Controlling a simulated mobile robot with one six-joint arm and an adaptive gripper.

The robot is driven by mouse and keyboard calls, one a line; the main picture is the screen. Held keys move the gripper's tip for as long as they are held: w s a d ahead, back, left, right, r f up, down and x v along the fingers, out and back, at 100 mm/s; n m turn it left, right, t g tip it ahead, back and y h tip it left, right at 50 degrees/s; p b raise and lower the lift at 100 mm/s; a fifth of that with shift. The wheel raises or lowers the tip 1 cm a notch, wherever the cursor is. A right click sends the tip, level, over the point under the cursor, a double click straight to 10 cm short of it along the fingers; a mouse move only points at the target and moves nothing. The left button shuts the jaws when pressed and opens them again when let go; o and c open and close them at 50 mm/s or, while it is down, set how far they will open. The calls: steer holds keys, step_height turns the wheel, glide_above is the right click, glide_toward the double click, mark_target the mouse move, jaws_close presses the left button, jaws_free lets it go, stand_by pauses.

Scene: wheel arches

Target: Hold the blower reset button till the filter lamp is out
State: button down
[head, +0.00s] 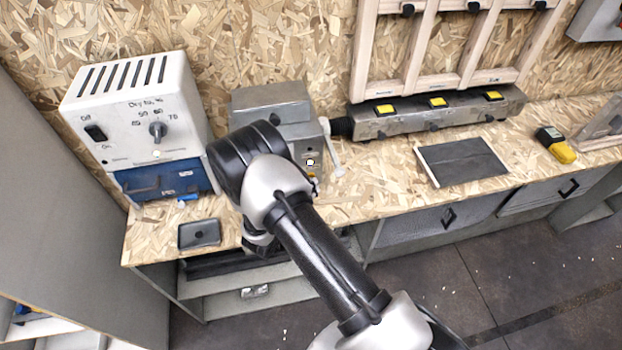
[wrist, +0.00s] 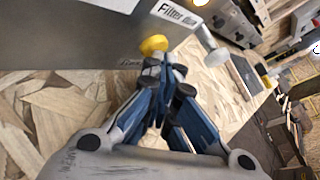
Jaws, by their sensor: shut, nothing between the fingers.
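The blower is a grey box (head: 272,100) on the bench, partly hidden by my arm in the head view. Its front panel (wrist: 90,30) fills the upper left of the wrist view, with a "Filter due" label (wrist: 180,15). A small lamp (head: 310,162) looks bright white in the head view; it also shows at the top edge of the wrist view (wrist: 200,2). The yellow round button (wrist: 153,44) sits low on the panel. My gripper (wrist: 158,72) is shut and empty, its tips right at the button; I cannot tell whether they press it.
A white lever (head: 332,150) sticks out right of the blower, close to my gripper. A white and blue heater-like unit (head: 135,110) stands left, with a black tray (head: 199,234) before it. A dark sheet (head: 462,162) and a yellow meter (head: 556,145) lie right.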

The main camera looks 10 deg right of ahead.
steer(key=shift+s, duration=0.1)
stand_by(0.7)
steer(key=shift+s, duration=0.85)
steer(key=shift+s+p, duration=0.65)
steer(key=shift+s, duration=1.85)
